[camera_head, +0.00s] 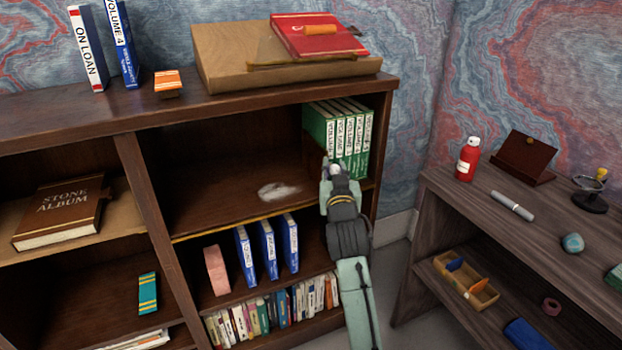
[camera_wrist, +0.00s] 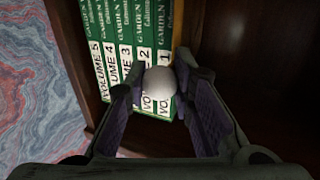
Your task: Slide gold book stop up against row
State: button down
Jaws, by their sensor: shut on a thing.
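A row of green garden volumes (camera_head: 340,132) stands upright at the right end of the upper shelf. In the wrist view the row (camera_wrist: 125,45) shows white labels numbered 5 to 1 from left to right. A narrow gold strip (camera_wrist: 182,45), which looks like the gold book stop, stands upright beside volume 1. Whether it touches the book I cannot tell. My gripper (camera_head: 328,170) is in front of the row. In the wrist view my gripper (camera_wrist: 160,78) is shut on a pale round knob (camera_wrist: 160,82). How the knob joins the strip is hidden. In the head view my gripper hides the stop.
Left of the row the shelf is open, with a pale patch (camera_head: 278,190) on it. The shelf's right upright (camera_head: 382,140) stands close to the row. Blue books (camera_head: 268,248) and a pink block (camera_head: 216,270) stand on the shelf below.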

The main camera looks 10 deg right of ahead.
jog(key=shift+w+d+f, duration=0.15)
jog(key=shift+d, duration=0.3)
jog(key=c, duration=1.3)
grip_release()
jog(key=shift+c, duration=0.2)
jog(key=shift+a, duration=0.1)
jog(key=shift+a, duration=0.1)
jog(key=shift+s+f, duration=0.1)
jog(key=shift+s, duration=0.25)
jog(key=s, duration=1.1)
jog(key=shift+s+a+r, duration=0.15)
jog(key=shift+s+r, duration=0.1)
